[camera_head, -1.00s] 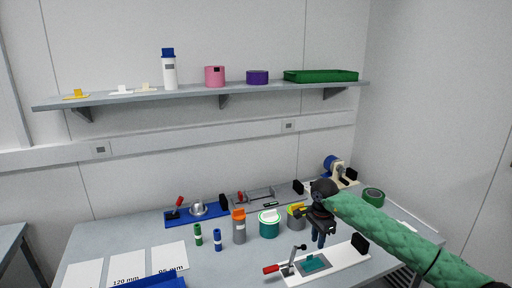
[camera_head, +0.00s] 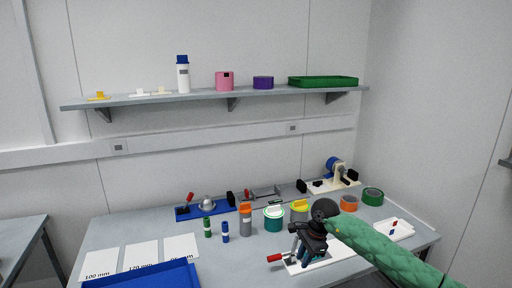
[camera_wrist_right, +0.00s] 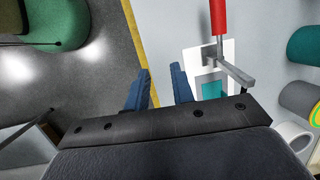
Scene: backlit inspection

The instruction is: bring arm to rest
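My right arm, in a green padded sleeve, comes in from the lower right in the head view. Its gripper (camera_head: 304,260) points down over the white fixture plate (camera_head: 344,247) with the red-handled clamp (camera_head: 275,258). In the right wrist view the two blue fingers stand apart with nothing between them, so the gripper (camera_wrist_right: 160,76) is open and empty. The fixture's white plate (camera_wrist_right: 229,50) lies just beyond the right finger, with the clamp's red handle (camera_wrist_right: 218,18) above. I cannot tell whether the gripper touches it. My left gripper is not in view.
A blue tray (camera_head: 150,281) and labelled white sheets (camera_head: 141,254) lie at the bench's front left. Bottles and jars, including a teal jar (camera_head: 273,225), stand behind the gripper. An orange roll (camera_head: 349,203) and a green roll (camera_head: 372,196) sit right. A loaded shelf (camera_head: 210,98) hangs above.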

